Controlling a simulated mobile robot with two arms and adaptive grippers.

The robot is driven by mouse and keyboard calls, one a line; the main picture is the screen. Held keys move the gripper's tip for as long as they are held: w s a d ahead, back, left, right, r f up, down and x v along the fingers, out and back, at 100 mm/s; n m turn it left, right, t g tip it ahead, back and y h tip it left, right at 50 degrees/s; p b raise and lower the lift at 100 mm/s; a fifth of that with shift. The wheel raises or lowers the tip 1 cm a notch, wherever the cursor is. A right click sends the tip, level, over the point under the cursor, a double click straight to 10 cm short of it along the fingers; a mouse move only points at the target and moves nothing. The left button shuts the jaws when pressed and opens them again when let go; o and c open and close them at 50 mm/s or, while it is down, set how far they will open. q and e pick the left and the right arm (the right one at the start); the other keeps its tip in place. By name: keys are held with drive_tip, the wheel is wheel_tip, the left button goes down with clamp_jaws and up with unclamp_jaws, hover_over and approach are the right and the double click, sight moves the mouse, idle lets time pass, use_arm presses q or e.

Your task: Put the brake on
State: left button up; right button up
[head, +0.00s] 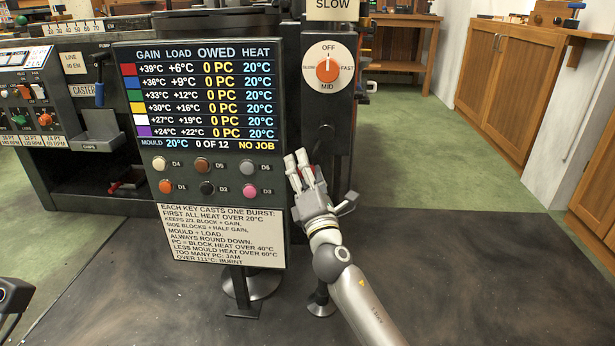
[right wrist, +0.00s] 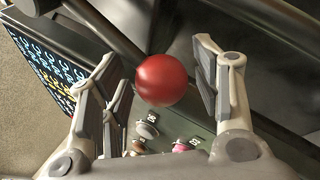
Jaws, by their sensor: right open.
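My right gripper (head: 297,160) is open in front of the right side of the machine's display panel, beside the lower key buttons. In the right wrist view a round red knob (right wrist: 163,80) lies between the open fingers of the gripper (right wrist: 155,62), with gaps on both sides. A dark rod runs behind the knob; I cannot tell whether it joins it. No label for the brake is readable.
The display panel (head: 202,95) has several coloured buttons and a rules sheet (head: 220,236) below. A dial (head: 327,69) with an orange knob points to OFF under a SLOW sign (head: 330,8). A caster unit (head: 93,130) stands left. Wooden cupboards (head: 510,75) stand right, with clear floor between.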

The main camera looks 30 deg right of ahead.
drive_tip(key=v, duration=1.2)
drive_tip(key=shift+r, duration=0.1)
